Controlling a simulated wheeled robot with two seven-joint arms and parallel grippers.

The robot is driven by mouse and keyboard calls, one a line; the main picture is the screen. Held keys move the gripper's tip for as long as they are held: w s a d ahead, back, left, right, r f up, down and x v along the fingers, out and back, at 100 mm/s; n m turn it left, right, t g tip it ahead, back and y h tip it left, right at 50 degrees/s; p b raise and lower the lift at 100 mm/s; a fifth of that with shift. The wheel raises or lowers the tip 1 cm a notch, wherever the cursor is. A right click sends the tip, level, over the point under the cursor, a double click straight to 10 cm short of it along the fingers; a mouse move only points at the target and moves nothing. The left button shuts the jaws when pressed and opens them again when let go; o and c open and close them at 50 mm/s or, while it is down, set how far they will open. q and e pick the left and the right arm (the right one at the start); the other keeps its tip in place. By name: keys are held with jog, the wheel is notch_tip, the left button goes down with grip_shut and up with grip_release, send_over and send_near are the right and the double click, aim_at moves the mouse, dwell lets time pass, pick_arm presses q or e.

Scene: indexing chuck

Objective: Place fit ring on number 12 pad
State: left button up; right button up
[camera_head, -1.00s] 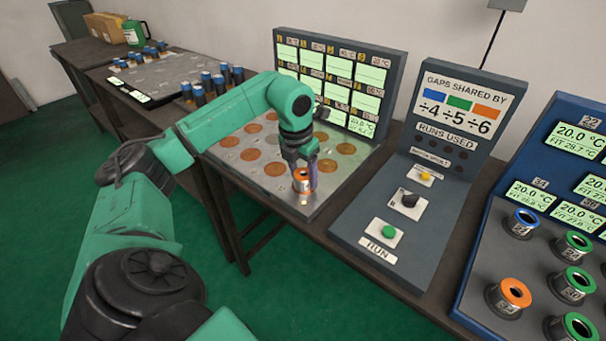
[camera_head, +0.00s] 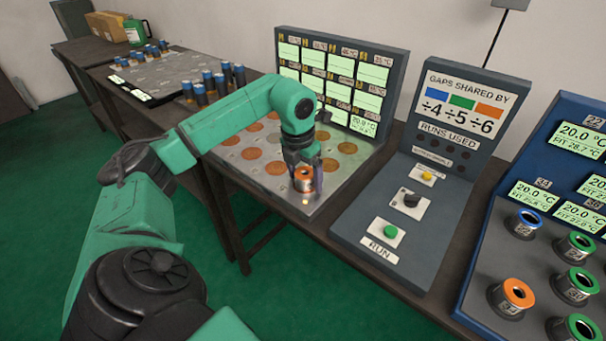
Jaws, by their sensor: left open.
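The fit ring (camera_head: 304,185), a metal ring with an orange top, stands upright at the near right corner of the grey pad plate (camera_head: 246,170). The pad under it is hidden by the ring, and I cannot read its number. My left gripper (camera_head: 304,177) is open, pointing down, with its fingers on either side of the ring. Whether a finger still touches the ring I cannot tell. Round copper and grey pads cover the rest of the plate. My right gripper is not in view.
A display board (camera_head: 340,75) stands behind the plate. A grey control panel (camera_head: 405,190) with a green RUN button (camera_head: 390,231) is to its right. A blue rack (camera_head: 535,230) holds more coloured rings at far right. Blue-capped cylinders (camera_head: 210,85) stand behind my left arm.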

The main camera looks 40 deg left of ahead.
aim_at(300, 176)
pick_arm(q)
jog(key=shift+w+d, duration=0.1)
jog(key=shift+r, duration=0.1)
dwell(0.5)
jog(key=shift+w+r+p, duration=0.1)
jog(key=shift+r+p, duration=0.3)
notch_tip(300, 176, up, 12)
jog(key=s, duration=0.2)
jog(key=shift+p, duration=0.45)
